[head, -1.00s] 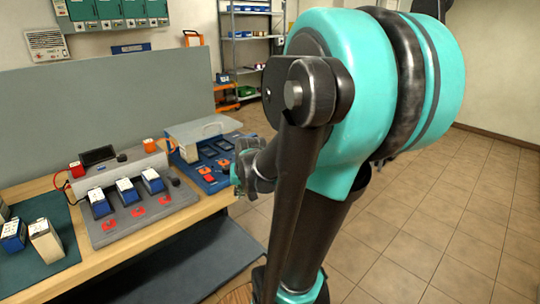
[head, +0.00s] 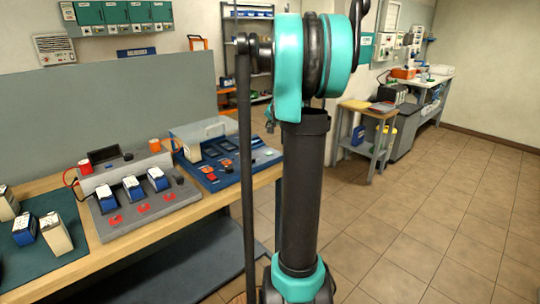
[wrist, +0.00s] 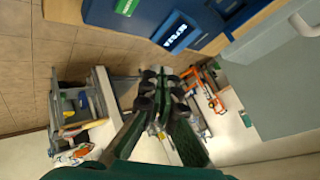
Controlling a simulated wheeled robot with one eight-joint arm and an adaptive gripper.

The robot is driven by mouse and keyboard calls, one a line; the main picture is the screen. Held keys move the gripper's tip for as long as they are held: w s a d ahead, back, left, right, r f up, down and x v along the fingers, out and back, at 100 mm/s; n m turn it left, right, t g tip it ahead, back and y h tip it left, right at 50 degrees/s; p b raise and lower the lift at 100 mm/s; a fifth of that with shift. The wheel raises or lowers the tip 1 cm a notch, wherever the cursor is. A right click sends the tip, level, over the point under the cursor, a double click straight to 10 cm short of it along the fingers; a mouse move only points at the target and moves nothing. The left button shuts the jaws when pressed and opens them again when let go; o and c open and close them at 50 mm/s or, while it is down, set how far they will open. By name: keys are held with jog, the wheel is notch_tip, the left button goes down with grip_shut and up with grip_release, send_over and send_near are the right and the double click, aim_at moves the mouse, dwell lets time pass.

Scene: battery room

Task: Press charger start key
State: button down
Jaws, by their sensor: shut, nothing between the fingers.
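The grey charger (head: 158,208) sits on the bench at the left in the head view, with several blue-and-white batteries standing in its bays (head: 133,187). I cannot tell which part is the start key. My gripper (wrist: 165,78) is shut and empty in the wrist view, in the air below a blue unit's labelled edge in the picture. The charger is not clear in the wrist view. My arm hides the gripper in the head view.
A blue unit (head: 226,175) with a clear raised lid stands right of the charger; its blue side (wrist: 215,45) shows in the wrist view. Upright batteries (head: 56,234) stand on a green mat at left. A grey panel (head: 120,110) backs the bench. Floor at right is clear.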

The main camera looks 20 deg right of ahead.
aim_at(270, 154)
jog(key=shift+f, duration=0.1)
jog(key=shift+f, duration=4.35)
jog(key=shift+f, duration=0.1)
jog(key=shift+f, duration=0.3)
jog(key=shift+f, duration=0.35)
jog(key=shift+r, duration=0.8)
jog(key=shift+r, duration=0.1)
jog(key=shift+r, duration=2.4)
